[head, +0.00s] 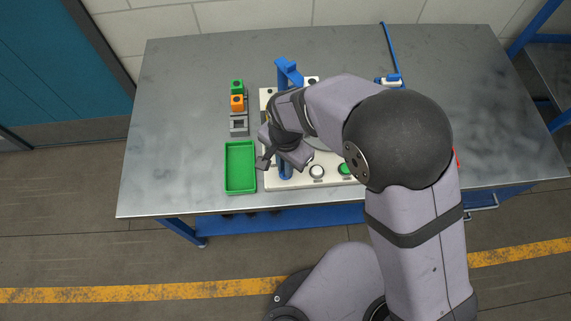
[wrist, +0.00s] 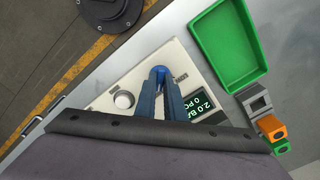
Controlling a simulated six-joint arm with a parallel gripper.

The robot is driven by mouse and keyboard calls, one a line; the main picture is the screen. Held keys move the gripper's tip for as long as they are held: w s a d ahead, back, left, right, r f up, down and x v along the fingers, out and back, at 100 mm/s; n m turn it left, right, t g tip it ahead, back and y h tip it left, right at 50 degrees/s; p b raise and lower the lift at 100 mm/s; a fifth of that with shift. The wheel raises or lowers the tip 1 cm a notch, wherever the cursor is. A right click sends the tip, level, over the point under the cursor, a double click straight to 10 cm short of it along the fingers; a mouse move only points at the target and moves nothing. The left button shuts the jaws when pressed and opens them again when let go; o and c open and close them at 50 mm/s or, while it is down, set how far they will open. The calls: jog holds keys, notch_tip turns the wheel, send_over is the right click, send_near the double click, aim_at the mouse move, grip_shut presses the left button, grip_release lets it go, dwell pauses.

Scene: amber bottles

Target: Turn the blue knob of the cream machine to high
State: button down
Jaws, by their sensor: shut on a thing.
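The cream machine (head: 273,184) stands on the table, largely covered by my arm in the head view; its panel (wrist: 105,101) also shows in the wrist view. The blue knob (wrist: 158,71) sits near the panel's edge, between my fingertips. My gripper (wrist: 160,82) is shut on the knob, with its two fingers on either side of it. Small dark marks flank the knob, too small to read surely. The knob's pointer is hidden, so I cannot tell its setting. A dark display (wrist: 201,104) with green characters, partly cut off by a finger, lies beside it.
A white round button (head: 317,172) and a green one (head: 345,169) sit right of the knob. A green tray (head: 228,187) stands close left of the machine. Orange (head: 237,103) and green (head: 237,86) pieces stand behind the tray. The table's left side is clear.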

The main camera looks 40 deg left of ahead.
jog(key=shift+r, duration=0.1)
jog(key=c, duration=1.8)
grip_release()
jog(key=shift+c, duration=0.2)
jog(key=shift+r+b, duration=0.9)
jog(key=shift+r, duration=2.75)
